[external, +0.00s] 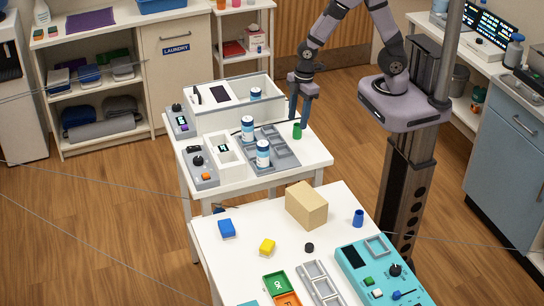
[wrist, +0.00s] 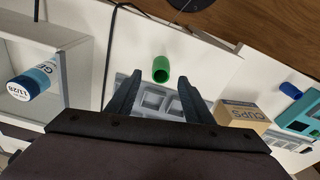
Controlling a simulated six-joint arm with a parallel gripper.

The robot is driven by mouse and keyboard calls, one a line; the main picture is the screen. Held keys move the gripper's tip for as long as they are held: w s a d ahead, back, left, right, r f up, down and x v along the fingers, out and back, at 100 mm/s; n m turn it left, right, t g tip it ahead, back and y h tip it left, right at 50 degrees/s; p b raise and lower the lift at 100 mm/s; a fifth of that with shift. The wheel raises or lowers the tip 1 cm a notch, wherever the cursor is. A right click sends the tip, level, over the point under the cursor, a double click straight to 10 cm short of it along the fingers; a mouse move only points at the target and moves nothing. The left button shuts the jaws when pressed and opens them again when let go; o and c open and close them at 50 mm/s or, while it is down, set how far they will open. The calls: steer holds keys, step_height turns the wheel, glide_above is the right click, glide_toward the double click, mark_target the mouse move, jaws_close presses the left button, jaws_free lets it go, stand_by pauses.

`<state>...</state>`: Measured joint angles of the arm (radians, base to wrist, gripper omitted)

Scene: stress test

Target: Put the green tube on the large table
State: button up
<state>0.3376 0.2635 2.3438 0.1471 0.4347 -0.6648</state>
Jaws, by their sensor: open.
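The green tube (external: 297,131) stands on the right side of the smaller rear table (external: 315,146), beside a grey compartment tray (external: 283,153). In the wrist view the green tube (wrist: 161,69) lies ahead of and between my open fingers, with clear space around it. My gripper (external: 300,112) points down just above the tube, open and empty. The large table (external: 215,262) is in the foreground; I take the nearer one to be it. It holds a cardboard box (external: 306,205), a blue tube (external: 358,218), a blue block (external: 227,228) and a yellow block (external: 267,246).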

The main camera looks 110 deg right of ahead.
mark_target(296, 137)
steer(key=shift+w+a+f+p, duration=0.1)
steer(key=shift+f+p, duration=0.25)
steer(key=shift+f, duration=1.85)
jaws_close()
steer(key=shift+r, duration=0.15)
step_height(296, 137, up, 10)
steer(key=b, duration=0.1)
